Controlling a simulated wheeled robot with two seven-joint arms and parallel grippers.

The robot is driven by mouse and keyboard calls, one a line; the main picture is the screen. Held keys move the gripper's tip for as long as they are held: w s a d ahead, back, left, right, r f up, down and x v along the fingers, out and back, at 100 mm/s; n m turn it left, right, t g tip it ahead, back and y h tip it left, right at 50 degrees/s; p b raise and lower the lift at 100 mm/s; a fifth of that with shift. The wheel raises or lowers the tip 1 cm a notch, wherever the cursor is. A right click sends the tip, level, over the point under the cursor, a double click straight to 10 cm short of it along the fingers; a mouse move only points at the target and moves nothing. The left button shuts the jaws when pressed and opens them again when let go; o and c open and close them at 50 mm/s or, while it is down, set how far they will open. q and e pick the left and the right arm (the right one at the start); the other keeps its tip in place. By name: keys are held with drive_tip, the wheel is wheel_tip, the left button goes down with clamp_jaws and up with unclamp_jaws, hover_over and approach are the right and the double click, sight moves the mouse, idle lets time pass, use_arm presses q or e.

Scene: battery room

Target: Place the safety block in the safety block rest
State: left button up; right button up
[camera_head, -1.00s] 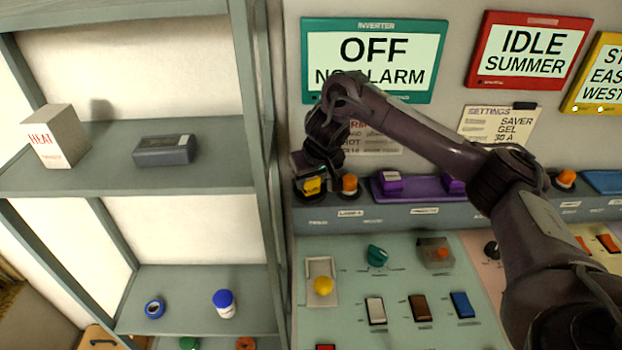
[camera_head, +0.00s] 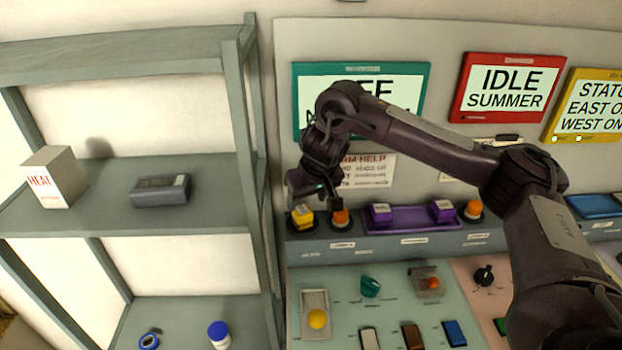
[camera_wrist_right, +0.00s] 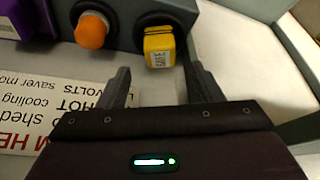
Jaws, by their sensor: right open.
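The safety block is a yellow cube (camera_head: 302,217) on the ledge below the green-framed inverter sign. In the right wrist view the block (camera_wrist_right: 159,47), labelled SAFE, sits in a dark round rest (camera_wrist_right: 146,22), which it partly covers. My right gripper (camera_head: 316,196) is just above and behind the block in the head view. In the wrist view its two fingers (camera_wrist_right: 158,80) are spread and empty, with the block beyond the tips and apart from them. My left gripper is not in view.
An orange knob (camera_head: 340,217) stands close beside the block. A purple tray (camera_head: 410,222) with two purple blocks lies further right on the ledge. A grey shelf (camera_head: 225,195) stands at the left. The sloped panel (camera_head: 345,285) below carries several switches.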

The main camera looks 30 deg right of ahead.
drive_tip(key=p+v, duration=0.1)
drive_tip(key=v, duration=0.4)
drive_tip(key=shift+r, duration=0.1)
idle(0.4)
